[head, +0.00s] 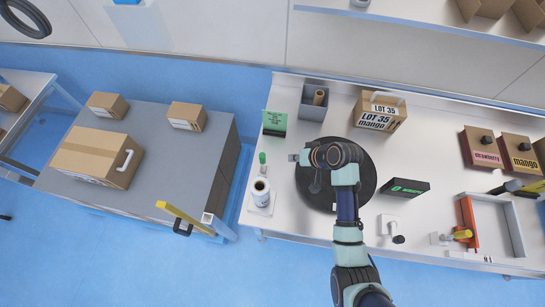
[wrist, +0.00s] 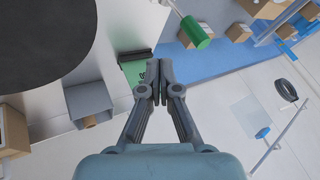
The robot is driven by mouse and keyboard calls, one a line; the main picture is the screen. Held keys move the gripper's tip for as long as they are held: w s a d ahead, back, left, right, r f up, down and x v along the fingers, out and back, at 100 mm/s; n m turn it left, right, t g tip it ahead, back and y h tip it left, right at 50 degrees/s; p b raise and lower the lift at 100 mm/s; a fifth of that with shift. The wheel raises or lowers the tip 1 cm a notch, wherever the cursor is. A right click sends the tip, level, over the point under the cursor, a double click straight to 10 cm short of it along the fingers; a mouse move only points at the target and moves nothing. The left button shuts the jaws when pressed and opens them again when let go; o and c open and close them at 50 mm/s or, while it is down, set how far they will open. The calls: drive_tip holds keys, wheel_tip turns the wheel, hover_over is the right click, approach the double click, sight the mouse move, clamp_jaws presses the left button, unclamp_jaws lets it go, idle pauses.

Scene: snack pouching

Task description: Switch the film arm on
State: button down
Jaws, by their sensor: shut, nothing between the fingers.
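My gripper (head: 298,157) is shut and empty. A white box with a dark knob (head: 391,227) stands at the bench front, right of my arm. A black box with a lit green display (head: 403,189) is behind it. An orange and grey frame (head: 468,220) with a yellow-handled part (head: 461,235) is further right. I cannot tell which part is the film arm or its switch.
The round mat (head: 322,197) lies under my arm. A white roll (head: 261,191), a grey bin (head: 311,107) and the LOT 35 mango carton (head: 380,110) stand around it. Strawberry and mango boxes (head: 519,155) are at the right. A grey table (head: 150,140) holds cartons at the left.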

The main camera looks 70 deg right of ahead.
sight(263, 162)
drive_tip(key=w+f, duration=0.5)
drive_tip(key=w, duration=0.3)
drive_tip(key=shift+f+p, duration=0.35)
drive_tip(key=shift+f, duration=0.05)
drive_tip(key=shift+r, duration=0.1)
